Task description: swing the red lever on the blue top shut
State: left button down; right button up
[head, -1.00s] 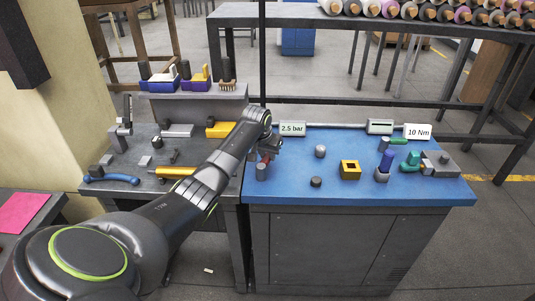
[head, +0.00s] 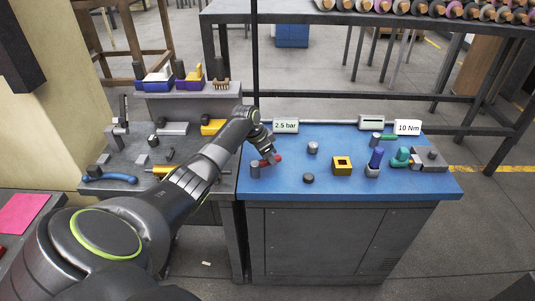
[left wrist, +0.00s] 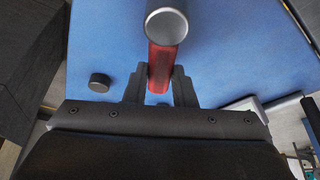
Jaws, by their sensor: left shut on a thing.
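The red lever (head: 277,158) stands on the blue top (head: 310,185), near its left edge. It runs out to the right from a grey upright post (head: 255,168). My left gripper (head: 268,157) is over the lever and shut on it; its fingers hide part of the arm in the head view. In the left wrist view the fingers (left wrist: 159,88) stand on both sides of the red lever (left wrist: 161,62), and the round grey post end (left wrist: 166,25) lies beyond. My right gripper is in neither view.
A "2.5 bar" sign (head: 286,126) stands behind. The front strip of the blue top is clear.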

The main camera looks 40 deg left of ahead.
pick_arm(q)
jog(key=m, duration=0.1)
jog(key=d+m, duration=0.1)
jog(key=shift+s+m+h+b, duration=0.25)
jog(key=shift+m+h+b, duration=0.05)
jog(key=shift+m+h, duration=0.1)
jog(key=shift+s+d+m+g+h+b, duration=0.2)
jog(key=shift+s+m+g, duration=0.1)
jog(key=shift+m, duration=0.35)
jog(key=shift+s+d+m+g+h+b, duration=0.2)
jog(key=shift+m+g, duration=0.1)
jog(key=shift+m, duration=0.35)
jog(key=c, duration=1.2)
grip_release()
jog(key=b+v, duration=0.2)
jog(key=v, duration=1.5)
jog(key=shift+r+b, duration=0.3)
jog(key=shift+b, duration=0.1)
jog(key=shift+w, duration=0.1)
